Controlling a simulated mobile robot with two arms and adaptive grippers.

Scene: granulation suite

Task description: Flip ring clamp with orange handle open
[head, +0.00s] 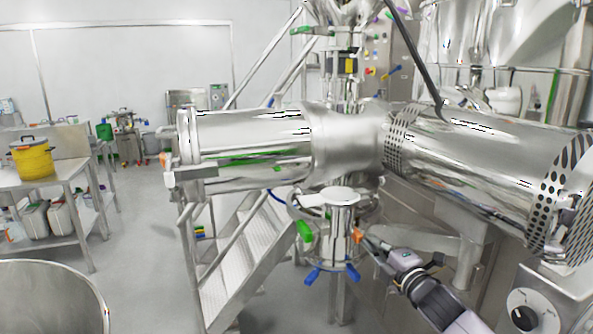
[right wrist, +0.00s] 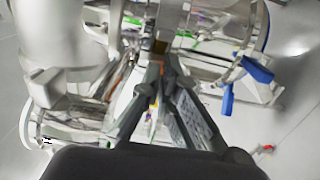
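The ring clamp (head: 335,262) circles the pipe under the horizontal steel cylinder. An orange handle (head: 357,236) is on its right side, with a green handle (head: 304,231) and blue handles (head: 347,271) around it. My right gripper (head: 366,240) reaches in from the lower right, its tips at the orange handle. In the right wrist view, the fingers (right wrist: 160,66) converge until the tips nearly meet, with a small brownish-orange piece (right wrist: 160,47) just beyond. I cannot tell whether the tips grip the handle. Another orange piece (head: 163,158) sits on the cylinder's left end. My left gripper is not in view.
The big steel cylinder (head: 255,135) hangs above the clamp. Metal stairs (head: 240,265) stand at left, behind it. A machine with a dial (head: 523,317) is at lower right. A table (head: 75,172) with a yellow pot (head: 33,162) stands far left. Floor between table and stairs is clear.

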